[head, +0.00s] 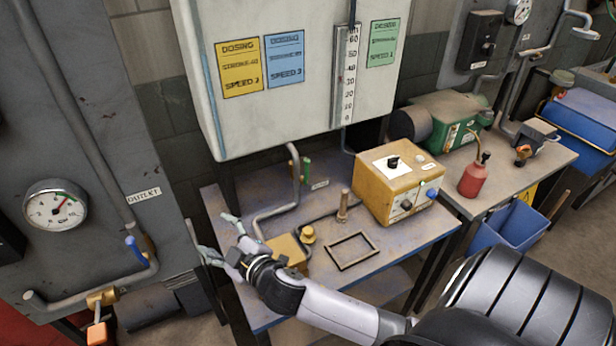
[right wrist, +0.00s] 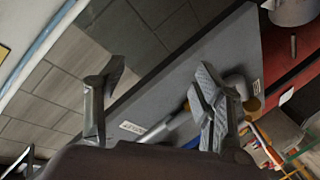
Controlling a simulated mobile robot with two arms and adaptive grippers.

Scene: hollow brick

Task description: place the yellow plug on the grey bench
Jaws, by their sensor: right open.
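A small yellow plug (head: 307,235) appears to be on the grey bench (head: 400,238) in the head view, at the end of a dark cable and beside a yellow block (head: 287,250). My right gripper (head: 218,238) is open and empty at the bench's left edge, left of the plug and apart from it. In the right wrist view its two fingers (right wrist: 160,82) are spread, with no object between them; I cannot make out the plug there. My right forearm crosses the front of the bench and hides part of it. My left gripper is not in view.
A yellow control box (head: 400,182) stands at the bench's right. An upright peg (head: 343,205) and a flat dark frame (head: 352,264) are mid-bench. Pipes (head: 275,211) run behind the gripper. A panel with a gauge (head: 56,205) is left; a white cabinet (head: 290,110) hangs above.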

